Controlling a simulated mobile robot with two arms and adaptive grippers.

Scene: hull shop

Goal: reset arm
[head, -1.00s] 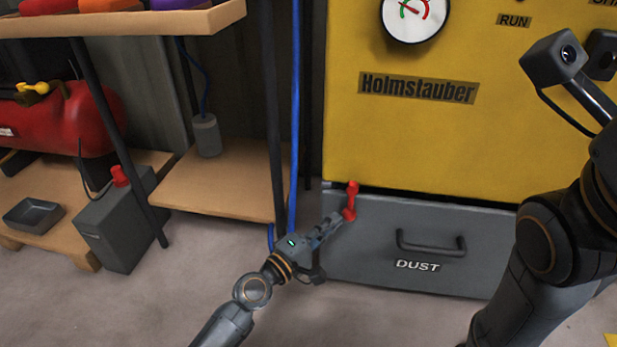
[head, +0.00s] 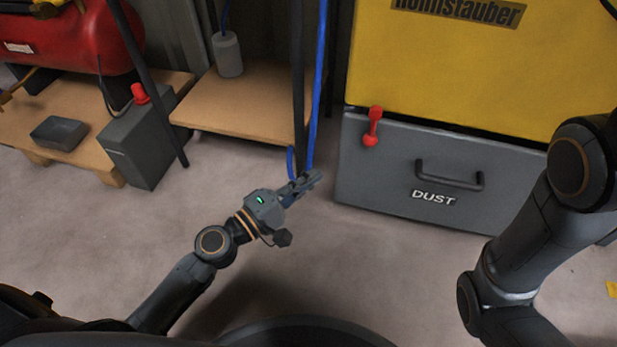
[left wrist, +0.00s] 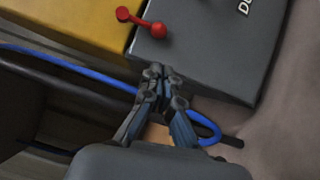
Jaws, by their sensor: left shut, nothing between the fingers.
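My left gripper (head: 308,183) is shut and empty over the floor, left of the grey dust drawer (head: 385,188). In the left wrist view its fingertips (left wrist: 158,72) are together, with the red latch handle (left wrist: 143,22) beyond them and apart from them. The red latch handle (head: 373,128) also shows in the head view, at the drawer's upper left corner, standing roughly upright. My right arm comes in at the right of the head view; its gripper is out of the picture.
A yellow machine (head: 450,70) stands above the drawer. A blue hose (head: 318,80) and dark post run down behind my left gripper. The floor in front is clear.

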